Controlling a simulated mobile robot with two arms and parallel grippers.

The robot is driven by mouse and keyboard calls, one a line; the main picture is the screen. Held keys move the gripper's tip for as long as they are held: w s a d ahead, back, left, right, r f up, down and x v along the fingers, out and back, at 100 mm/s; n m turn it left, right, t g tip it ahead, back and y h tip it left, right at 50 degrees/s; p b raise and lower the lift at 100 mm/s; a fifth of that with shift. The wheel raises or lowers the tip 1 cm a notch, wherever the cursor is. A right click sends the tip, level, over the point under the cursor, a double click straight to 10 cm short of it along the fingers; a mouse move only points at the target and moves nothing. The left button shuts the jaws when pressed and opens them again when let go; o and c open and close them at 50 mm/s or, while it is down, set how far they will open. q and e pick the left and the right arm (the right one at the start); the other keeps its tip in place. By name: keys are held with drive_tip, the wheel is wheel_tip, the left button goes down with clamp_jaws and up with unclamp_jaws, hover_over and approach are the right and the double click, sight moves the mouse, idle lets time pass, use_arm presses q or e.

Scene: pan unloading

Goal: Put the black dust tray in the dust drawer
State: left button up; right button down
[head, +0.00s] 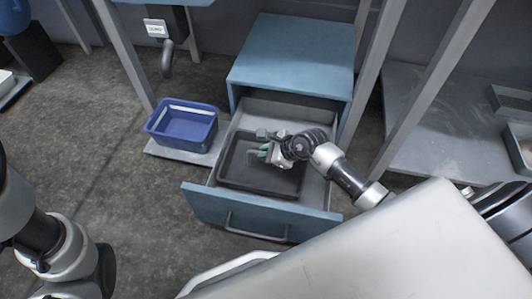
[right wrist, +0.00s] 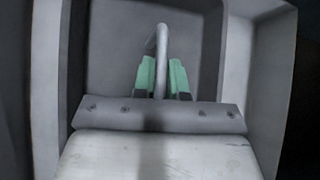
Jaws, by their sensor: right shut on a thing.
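The black dust tray (head: 236,170) lies inside the open dust drawer (head: 205,205), flat or nearly so; I cannot tell whether it rests fully on the drawer floor. My right gripper (head: 265,152) is over the tray inside the drawer. In the right wrist view its green fingertips (right wrist: 163,80) are shut on the tray's grey upright handle (right wrist: 161,42), with the dark tray (right wrist: 112,50) around it. The pale drawer wall (right wrist: 240,80) shows beside the tray. My left arm is at the left edge of the head view, but its gripper does not show.
The drawer slides out of a blue cabinet (head: 292,55). A blue bin (head: 183,128) stands on a low grey plate (head: 178,153) left of the drawer. Grey frame legs (head: 372,75) rise at the right. The floor (head: 110,190) at the left is clear.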

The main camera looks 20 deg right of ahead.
drive_tip(key=c, duration=1.2)
unclamp_jaws()
drive_tip(key=shift+o, duration=0.2)
